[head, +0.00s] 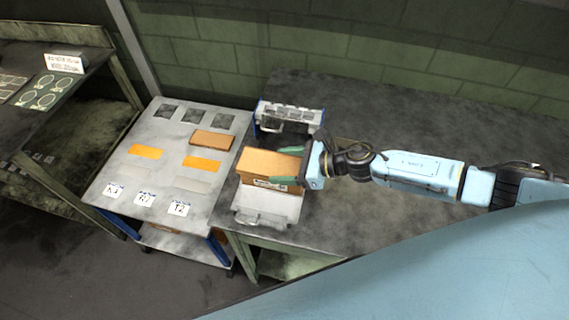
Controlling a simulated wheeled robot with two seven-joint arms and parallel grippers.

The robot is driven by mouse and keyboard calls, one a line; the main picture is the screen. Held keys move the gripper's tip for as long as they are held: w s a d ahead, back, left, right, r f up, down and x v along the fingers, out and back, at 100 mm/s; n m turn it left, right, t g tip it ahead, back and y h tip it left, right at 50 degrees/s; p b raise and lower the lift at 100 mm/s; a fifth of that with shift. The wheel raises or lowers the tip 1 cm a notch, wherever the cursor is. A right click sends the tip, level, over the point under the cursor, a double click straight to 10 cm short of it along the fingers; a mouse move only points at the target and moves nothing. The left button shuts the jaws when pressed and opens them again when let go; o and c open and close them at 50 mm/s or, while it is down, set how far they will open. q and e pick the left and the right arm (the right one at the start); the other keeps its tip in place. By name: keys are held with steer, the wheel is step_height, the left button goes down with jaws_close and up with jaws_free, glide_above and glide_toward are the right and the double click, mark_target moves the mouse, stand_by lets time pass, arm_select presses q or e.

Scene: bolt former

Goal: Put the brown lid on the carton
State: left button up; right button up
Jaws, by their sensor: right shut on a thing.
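The carton (262,184) is a brown box with a printed label on its front side. It stands on a light grey plate between two metal fixture parts on the dark bench. The brown lid (268,163) is the flat orange-brown top piece at the carton's upper face. My right gripper (287,166) comes in from the right. Its green fingers sit on either side of the lid's right end, shut on it. Whether the lid touches the carton all round cannot be told. My left gripper is out of view.
A grey side table (125,178) at left bears a flat brown block (212,141), orange patches, dark squares and labels. A blue-and-white fixture (290,117) stands behind the carton, a metal part (264,219) in front. The dark bench (400,125) is clear behind my right arm.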

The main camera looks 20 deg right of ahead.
steer(key=shift+f+b, duration=0.5)
steer(key=shift+f, duration=0.05)
steer(key=o, duration=1)
steer(key=shift+b+v, duration=1.2)
steer(key=shift+v, duration=5.5)
steer(key=shift+s, duration=0.1)
